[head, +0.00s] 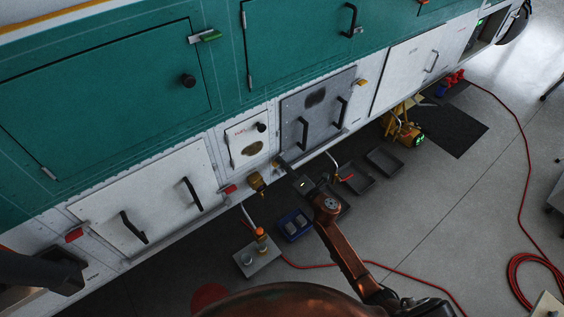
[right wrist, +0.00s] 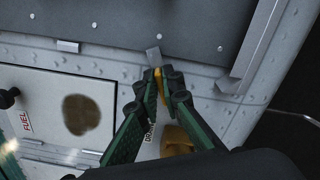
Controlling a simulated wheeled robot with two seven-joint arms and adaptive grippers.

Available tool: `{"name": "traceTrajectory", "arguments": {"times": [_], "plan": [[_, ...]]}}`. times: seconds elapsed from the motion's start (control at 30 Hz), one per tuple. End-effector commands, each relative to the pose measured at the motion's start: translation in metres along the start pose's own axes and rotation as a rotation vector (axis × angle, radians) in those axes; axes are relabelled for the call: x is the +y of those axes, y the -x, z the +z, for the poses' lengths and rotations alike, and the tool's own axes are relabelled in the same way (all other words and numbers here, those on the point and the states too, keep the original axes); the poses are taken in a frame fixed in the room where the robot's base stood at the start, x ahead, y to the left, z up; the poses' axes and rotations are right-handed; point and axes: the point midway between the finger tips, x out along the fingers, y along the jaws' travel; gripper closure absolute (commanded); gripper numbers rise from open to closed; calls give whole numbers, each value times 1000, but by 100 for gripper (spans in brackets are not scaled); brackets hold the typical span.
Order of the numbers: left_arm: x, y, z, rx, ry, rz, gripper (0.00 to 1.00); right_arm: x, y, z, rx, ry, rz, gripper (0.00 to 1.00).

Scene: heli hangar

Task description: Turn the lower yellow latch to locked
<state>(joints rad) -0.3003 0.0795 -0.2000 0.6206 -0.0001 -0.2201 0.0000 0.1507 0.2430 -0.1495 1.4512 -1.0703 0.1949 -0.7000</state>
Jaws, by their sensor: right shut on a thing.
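The grey panel (head: 316,107) with two black handles sits in the white lower side of the helicopter. My right gripper (head: 281,164) reaches the panel's lower left corner from below. In the right wrist view my right gripper (right wrist: 157,82) has its fingers closed together on the lower yellow latch (right wrist: 158,72). Only a small yellow part shows between the fingertips, beside a small grey metal tab (right wrist: 153,55) at the panel edge. The fingers hide most of the latch, so its exact angle cannot be told. Another yellow latch (head: 360,83) sits at the panel's upper right. My left gripper is not visible.
A yellow fitting (head: 256,181) projects close to the left of my right gripper, below the fuel door (head: 250,142). Dark trays (head: 384,161), a blue bin (head: 294,224) and a grey box (head: 257,258) stand on the floor below. A red hose (head: 400,268) crosses the open floor.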

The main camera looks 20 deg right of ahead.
Motion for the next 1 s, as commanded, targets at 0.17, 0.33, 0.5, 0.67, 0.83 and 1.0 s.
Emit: {"name": "traceTrajectory", "arguments": {"times": [0.17, 0.33, 0.5, 0.67, 0.83, 1.0], "plan": [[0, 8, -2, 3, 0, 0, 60, -1, 0, 0, -1, -158, -1, 100], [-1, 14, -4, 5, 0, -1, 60, -3, 0, 0, -1, -284, -2, 100], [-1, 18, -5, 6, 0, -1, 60, -4, 0, -1, 0, -377, -2, 100], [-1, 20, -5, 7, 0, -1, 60, -5, 0, -1, 0, -433, -1, 100], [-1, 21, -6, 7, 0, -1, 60, -6, 0, -1, 0, -460, -2, 100], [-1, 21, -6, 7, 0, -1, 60, -6, 0, -2, 0, -468, -2, 100]]}}
